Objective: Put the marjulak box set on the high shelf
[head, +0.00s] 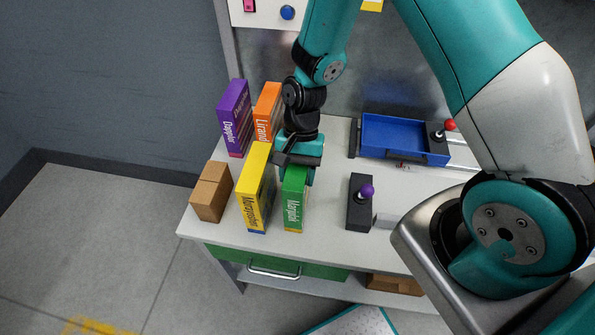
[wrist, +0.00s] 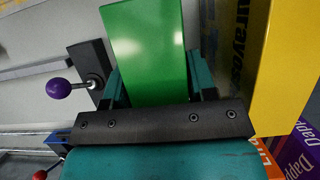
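The marjulak box (head: 293,203) is green with white lettering and stands upright near the front of the white table. My gripper (head: 298,165) is at its top, coming down from above and behind. In the wrist view the green box (wrist: 148,45) lies between the two fingers of my gripper (wrist: 157,85), one on each side. The fingers are very close to its sides; I cannot tell whether they press on it. The box appears to rest on the table. I cannot make out a high shelf in either view.
A yellow box (head: 256,188) stands close on the left, with orange (head: 267,110) and purple (head: 234,118) boxes behind. A brown carton (head: 211,192) is at the left edge. A purple-knobbed joystick (head: 360,202) stands right, a blue tray (head: 395,135) behind it.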

